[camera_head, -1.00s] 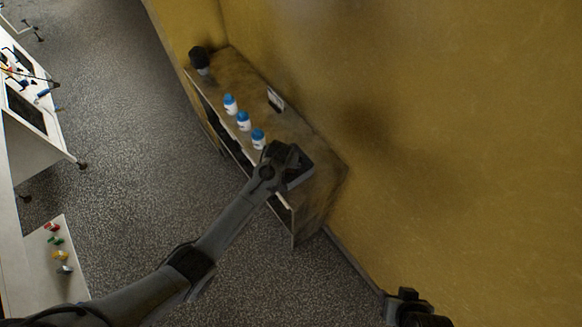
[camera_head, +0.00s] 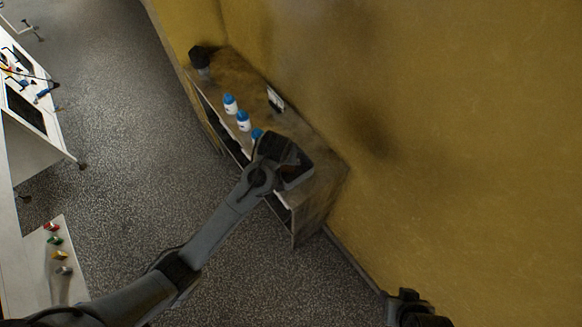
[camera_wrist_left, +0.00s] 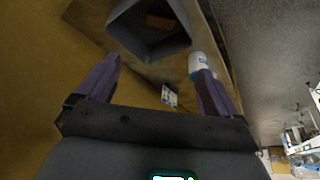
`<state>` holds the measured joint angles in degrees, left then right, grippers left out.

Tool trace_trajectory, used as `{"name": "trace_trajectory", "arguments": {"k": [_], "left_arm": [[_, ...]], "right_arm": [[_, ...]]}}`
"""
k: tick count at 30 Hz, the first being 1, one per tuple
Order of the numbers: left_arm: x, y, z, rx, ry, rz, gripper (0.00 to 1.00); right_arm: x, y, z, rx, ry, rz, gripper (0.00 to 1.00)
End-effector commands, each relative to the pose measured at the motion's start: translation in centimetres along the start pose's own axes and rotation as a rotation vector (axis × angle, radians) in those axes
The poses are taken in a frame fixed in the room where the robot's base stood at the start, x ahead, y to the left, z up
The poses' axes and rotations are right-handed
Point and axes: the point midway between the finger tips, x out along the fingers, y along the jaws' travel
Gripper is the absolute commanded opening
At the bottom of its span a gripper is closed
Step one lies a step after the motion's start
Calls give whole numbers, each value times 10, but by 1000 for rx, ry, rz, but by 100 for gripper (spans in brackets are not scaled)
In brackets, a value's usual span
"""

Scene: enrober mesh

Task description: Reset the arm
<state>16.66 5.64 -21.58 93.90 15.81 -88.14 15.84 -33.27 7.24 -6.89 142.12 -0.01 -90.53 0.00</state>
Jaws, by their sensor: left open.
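My left arm (camera_head: 215,230) reaches from the lower left to the near end of a shelf unit. Its gripper (camera_head: 287,158) is over the shelf top there. In the left wrist view the purple fingers (camera_wrist_left: 157,86) are spread wide with nothing between them. A dark grey open bin (camera_wrist_left: 150,38) lies beyond the fingers, and a white bottle (camera_wrist_left: 198,62) stands near the right finger. Part of my right arm (camera_head: 410,308) shows at the bottom edge, too cut off to read its jaws.
The shelf unit (camera_head: 318,205) stands against a yellow wall (camera_head: 450,130). Blue-capped white bottles (camera_head: 243,121), a small card (camera_head: 275,99) and a dark object (camera_head: 200,59) sit on it. White tables (camera_head: 35,150) are at left, with open grey floor (camera_head: 130,120) between.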

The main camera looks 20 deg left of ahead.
Motion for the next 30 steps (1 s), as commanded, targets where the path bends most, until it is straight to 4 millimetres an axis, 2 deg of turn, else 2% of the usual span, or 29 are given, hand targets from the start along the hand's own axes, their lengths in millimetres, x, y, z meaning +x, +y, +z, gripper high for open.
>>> {"name": "trace_trajectory", "arguments": {"k": [12, 14, 17, 20, 22, 24, 26, 27, 30], "left_arm": [[0, 0, 1, 0, -1, 0, 95], [1, 0, 4, 0, -7, -1, 95], [8, -3, 20, 3, -37, -6, 95], [22, -9, 54, 4, -97, -18, 95], [31, -18, 90, -1, -154, -27, 95], [32, -29, 130, -10, -208, -26, 95], [26, -38, 163, -15, -244, -19, 95], [18, -44, 184, -15, -264, -13, 95], [-10, -61, 226, 1, -294, 8, 95]], "right_arm": [[0, -1, 0, 7, 1, -5, 43], [-1, -2, -1, 8, 1, -6, 43], [-3, -2, -2, 9, 1, -7, 43], [-8, -2, -4, 10, 2, -7, 43], [-14, -2, -5, 10, 2, -7, 43], [-21, -1, -8, 10, 2, -7, 43], [-27, -1, -10, 10, 3, -7, 43], [-31, -1, -11, 9, 3, -7, 43], [-40, 0, -14, 8, 2, -6, 43]]}}
